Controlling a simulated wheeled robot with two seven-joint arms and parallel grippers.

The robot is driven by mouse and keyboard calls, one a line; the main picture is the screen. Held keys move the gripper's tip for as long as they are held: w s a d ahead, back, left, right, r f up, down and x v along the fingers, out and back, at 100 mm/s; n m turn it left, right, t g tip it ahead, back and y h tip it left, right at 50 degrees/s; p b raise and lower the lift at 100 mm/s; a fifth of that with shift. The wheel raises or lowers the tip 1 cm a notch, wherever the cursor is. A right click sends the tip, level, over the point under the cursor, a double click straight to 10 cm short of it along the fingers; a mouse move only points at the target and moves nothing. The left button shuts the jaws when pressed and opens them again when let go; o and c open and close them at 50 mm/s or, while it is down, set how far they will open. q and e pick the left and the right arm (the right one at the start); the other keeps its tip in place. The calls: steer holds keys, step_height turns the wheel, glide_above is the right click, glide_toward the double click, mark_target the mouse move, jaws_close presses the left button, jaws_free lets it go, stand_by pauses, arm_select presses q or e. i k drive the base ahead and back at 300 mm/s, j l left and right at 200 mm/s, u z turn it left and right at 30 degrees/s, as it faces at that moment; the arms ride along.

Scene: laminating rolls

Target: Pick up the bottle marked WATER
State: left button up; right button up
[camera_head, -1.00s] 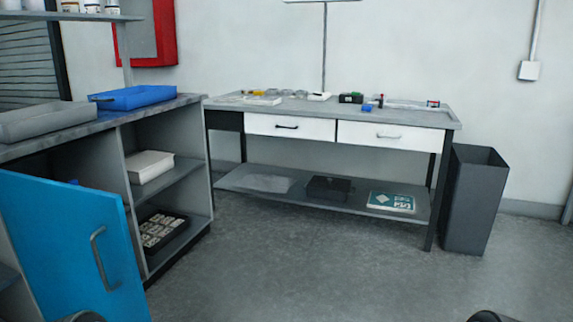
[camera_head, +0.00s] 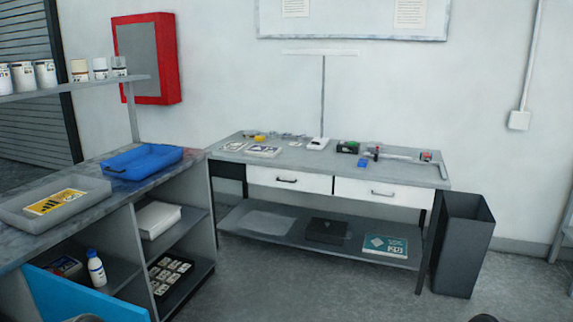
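Neither gripper shows.
The cupboard's worktop (camera_head: 85,210) holds a grey tray (camera_head: 20,218) and a blue tray (camera_head: 160,170). A workbench (camera_head: 400,180) with tools stands at the back, a dark bin (camera_head: 464,245) to its right. The floor (camera_head: 290,295) in front is clear.

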mark_target(95, 266)
steer(key=u, duration=1.35)
steer(key=i+l+u, duration=0.1)
steer(key=i+l, duration=0.2)
steer(key=i+l+u, duration=0.15)
steer(key=l, duration=0.3)
steer(key=i+l+u, duration=0.1)
steer(key=i+l, duration=0.3)
steer(key=i+l+u, duration=0.15)
steer(key=l, duration=0.35)
steer(key=i, duration=0.05)
